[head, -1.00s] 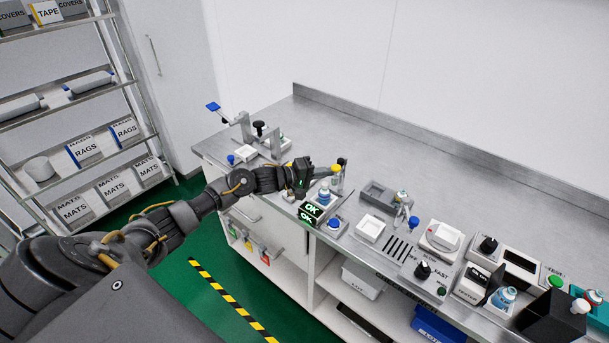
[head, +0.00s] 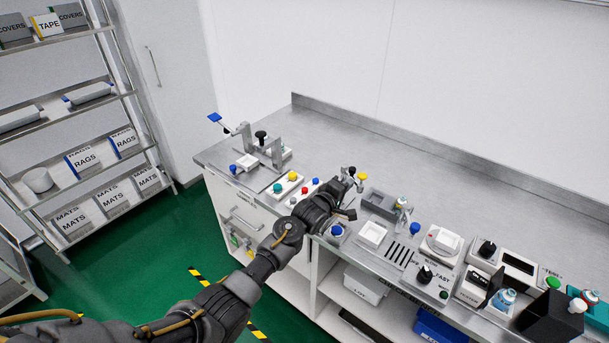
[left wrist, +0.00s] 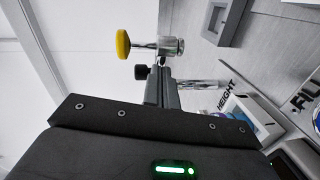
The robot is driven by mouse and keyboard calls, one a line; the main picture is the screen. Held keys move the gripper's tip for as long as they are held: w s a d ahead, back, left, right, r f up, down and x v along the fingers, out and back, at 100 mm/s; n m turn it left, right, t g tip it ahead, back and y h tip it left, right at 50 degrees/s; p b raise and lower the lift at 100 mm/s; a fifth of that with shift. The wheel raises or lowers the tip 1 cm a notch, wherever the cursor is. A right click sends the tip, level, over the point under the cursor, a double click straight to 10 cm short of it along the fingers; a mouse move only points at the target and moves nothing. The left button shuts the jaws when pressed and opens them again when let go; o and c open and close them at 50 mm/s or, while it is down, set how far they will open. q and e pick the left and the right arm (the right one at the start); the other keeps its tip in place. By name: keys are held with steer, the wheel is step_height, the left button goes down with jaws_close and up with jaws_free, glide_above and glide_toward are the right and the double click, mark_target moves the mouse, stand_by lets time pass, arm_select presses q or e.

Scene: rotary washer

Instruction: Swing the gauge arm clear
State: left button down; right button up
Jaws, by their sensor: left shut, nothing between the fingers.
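The gauge arm (head: 352,171) is a short metal bar with a yellow knob (head: 362,177) at its end, on a slim post near the bench's front. In the left wrist view, the yellow knob (left wrist: 123,43) sits on a metal rod clamped at the top of the post (left wrist: 165,88), with a small black knob below and a HEIGHT label beside it. My left gripper (head: 342,188) is shut and empty, close beside the post at its front left. Whether it touches the arm cannot be told. My gripper hides the post's base and the fixture there. My right gripper is out of view.
A clamp fixture with a black knob (head: 261,136) stands left on the bench. A button panel (head: 290,184) lies near it. The bench's back is clear.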

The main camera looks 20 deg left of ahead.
arm_select(q)
steer(key=shift+d+r, duration=0.1)
steer(key=shift+d, duration=0.4)
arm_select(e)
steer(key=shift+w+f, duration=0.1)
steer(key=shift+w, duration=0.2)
arm_select(q)
steer(key=shift+d, duration=0.1)
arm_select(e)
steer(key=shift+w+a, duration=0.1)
arm_select(q)
steer(key=shift+r, duration=0.1)
